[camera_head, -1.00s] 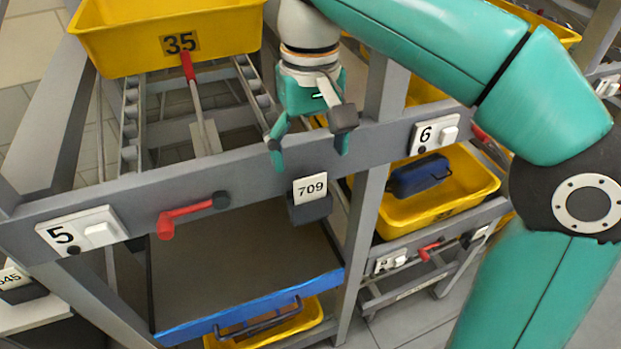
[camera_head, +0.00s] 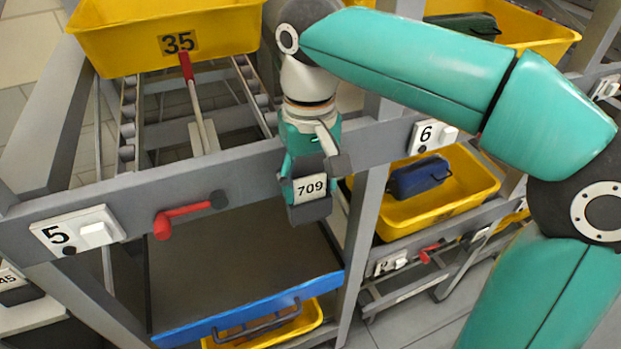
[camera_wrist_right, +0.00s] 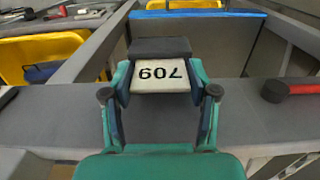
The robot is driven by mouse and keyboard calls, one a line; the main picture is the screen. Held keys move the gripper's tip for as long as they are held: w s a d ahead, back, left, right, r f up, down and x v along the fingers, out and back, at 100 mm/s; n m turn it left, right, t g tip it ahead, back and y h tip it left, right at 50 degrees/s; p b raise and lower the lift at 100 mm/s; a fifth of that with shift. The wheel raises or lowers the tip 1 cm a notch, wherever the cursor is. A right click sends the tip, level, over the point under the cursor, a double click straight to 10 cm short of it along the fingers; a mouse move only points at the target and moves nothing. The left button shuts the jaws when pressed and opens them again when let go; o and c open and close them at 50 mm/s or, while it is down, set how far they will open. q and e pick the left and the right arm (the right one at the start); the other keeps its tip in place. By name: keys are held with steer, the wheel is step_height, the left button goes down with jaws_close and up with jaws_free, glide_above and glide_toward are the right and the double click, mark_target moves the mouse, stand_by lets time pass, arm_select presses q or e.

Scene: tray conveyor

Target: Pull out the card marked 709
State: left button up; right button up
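The card marked 709 (camera_head: 310,187) is white and sits in a dark holder (camera_head: 310,211) at the front of the grey rail. My right gripper (camera_head: 314,184) has come down over it from above, with one finger on each side. In the right wrist view, the card (camera_wrist_right: 160,77) appears upside down between the two fingertips (camera_wrist_right: 160,84). The fingers are spread about as wide as the card, close to its side edges. I cannot tell whether they touch it. My left gripper is out of view.
A red handle (camera_head: 184,217) and a label 5 (camera_head: 80,235) are on the rail to the left. A blue-edged tray (camera_head: 250,310) lies below. A yellow bin 35 (camera_head: 130,45) stands behind. Label 6 (camera_head: 434,137) and a yellow bin (camera_head: 450,204) are to the right.

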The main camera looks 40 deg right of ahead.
steer(key=c, duration=0.5)
steer(key=shift+r, duration=0.1)
steer(key=shift+c, duration=0.2)
steer(key=shift+r+p, duration=2.55)
steer(key=shift+p, duration=0.05)
step_height(320, 180, up, 2)
steer(key=p, duration=0.2)
steer(key=shift+r+p, duration=0.25)
steer(key=shift+p, duration=0.05)
steer(key=shift+r, duration=0.75)
